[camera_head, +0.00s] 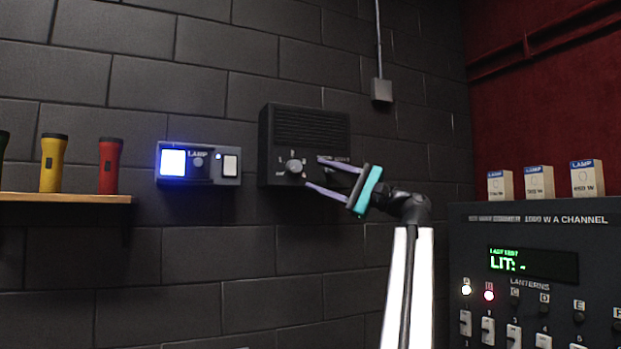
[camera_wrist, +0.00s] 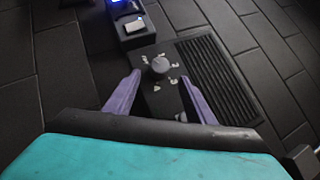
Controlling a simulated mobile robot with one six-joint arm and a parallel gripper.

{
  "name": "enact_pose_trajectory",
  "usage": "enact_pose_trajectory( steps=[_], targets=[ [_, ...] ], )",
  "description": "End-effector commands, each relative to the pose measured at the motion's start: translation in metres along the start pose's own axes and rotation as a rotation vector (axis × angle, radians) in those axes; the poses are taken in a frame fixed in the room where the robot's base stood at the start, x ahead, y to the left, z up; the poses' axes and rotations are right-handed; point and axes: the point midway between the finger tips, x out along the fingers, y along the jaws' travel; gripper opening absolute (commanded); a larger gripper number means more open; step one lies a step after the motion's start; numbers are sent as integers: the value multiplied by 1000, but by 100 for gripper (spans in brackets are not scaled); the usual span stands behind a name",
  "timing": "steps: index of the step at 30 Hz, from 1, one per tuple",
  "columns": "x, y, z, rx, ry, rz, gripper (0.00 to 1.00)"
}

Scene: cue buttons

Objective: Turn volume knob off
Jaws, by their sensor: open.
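The volume knob (camera_head: 295,168) is a small grey round knob low on the front of a dark speaker box (camera_head: 305,125) on the wall. It also shows in the wrist view (camera_wrist: 160,65), with white marks around it. My gripper (camera_head: 316,177) is open, its two purple fingers pointing at the box from the right. In the wrist view the fingers (camera_wrist: 155,92) lie to the left and right of the knob's line, with the knob just beyond the tips. The fingers look apart from the knob. I cannot read which mark the knob points to.
A lamp unit (camera_head: 222,164) with a lit blue-white panel is on the wall left of the speaker. A shelf (camera_head: 60,198) holds red and yellow torches. A dimmer console (camera_head: 540,232) with small lamp boxes on top stands at right.

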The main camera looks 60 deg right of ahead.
Motion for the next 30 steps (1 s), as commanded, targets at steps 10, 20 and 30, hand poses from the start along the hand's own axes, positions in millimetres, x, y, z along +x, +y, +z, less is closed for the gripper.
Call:
enact_pose_trajectory(
  steps=[10, 20, 30],
  targets=[
    [-56, 1, -1, 0, 1, -2, 50],
    [-77, 0, 0, 0, -1, -1, 50],
    [-77, 0, 0, 0, -1, -1, 50]
  ],
)
